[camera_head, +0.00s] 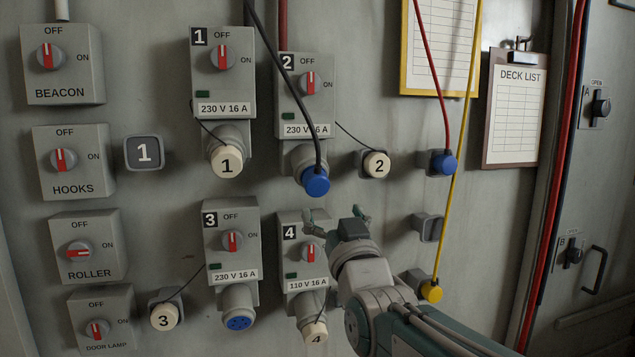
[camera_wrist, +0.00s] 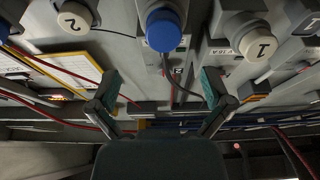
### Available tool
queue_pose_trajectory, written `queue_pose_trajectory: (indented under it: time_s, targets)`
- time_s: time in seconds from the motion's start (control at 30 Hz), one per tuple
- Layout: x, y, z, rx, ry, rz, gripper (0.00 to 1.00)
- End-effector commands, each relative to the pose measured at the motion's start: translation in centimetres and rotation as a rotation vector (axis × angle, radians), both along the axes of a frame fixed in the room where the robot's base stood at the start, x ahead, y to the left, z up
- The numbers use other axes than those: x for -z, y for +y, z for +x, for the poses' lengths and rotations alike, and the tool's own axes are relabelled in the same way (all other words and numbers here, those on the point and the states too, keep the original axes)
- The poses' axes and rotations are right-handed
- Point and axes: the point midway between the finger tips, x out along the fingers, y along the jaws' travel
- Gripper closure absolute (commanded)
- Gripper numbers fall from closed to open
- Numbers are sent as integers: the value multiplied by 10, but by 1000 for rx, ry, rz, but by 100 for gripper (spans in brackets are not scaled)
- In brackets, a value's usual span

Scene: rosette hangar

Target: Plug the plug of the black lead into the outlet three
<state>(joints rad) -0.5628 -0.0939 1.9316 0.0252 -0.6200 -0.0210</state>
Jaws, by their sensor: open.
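The black lead (camera_head: 285,80) hangs from the top and ends in a blue plug (camera_head: 316,181), which sits in the socket under outlet box 2 (camera_head: 306,98). Outlet three (camera_head: 231,236) is at lower left of it; its blue socket face (camera_head: 238,319) is uncovered. Cap 3 (camera_head: 164,317) sits on a holder to its left. My gripper (camera_head: 337,222) is open and empty, below and slightly right of the plug in the head view. In the wrist view, the blue plug (camera_wrist: 165,31) lies ahead, between and beyond the open fingertips (camera_wrist: 160,88), apart from them.
Cap 1 (camera_head: 227,163) covers outlet 1, and cap 4 (camera_head: 315,331) covers outlet 4. Cap 2 (camera_head: 377,164) sits on a holder. A red lead's blue plug (camera_head: 444,162) and a yellow plug (camera_head: 432,291) are parked at right. Switch boxes line the left.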

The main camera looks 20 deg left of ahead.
Motion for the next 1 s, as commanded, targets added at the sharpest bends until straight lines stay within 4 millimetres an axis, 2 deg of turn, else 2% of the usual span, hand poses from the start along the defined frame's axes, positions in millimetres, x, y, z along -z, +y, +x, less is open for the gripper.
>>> queue_pose_trajectory:
  time_s: [0.3, 0.6, 1.0]
  targets:
    - [-10, 31, 33, -2, 1, -8, 0]
    - [-24, 40, 59, -1, 0, -4, 0]
    - [-25, 48, 65, -2, 1, -5, 0]
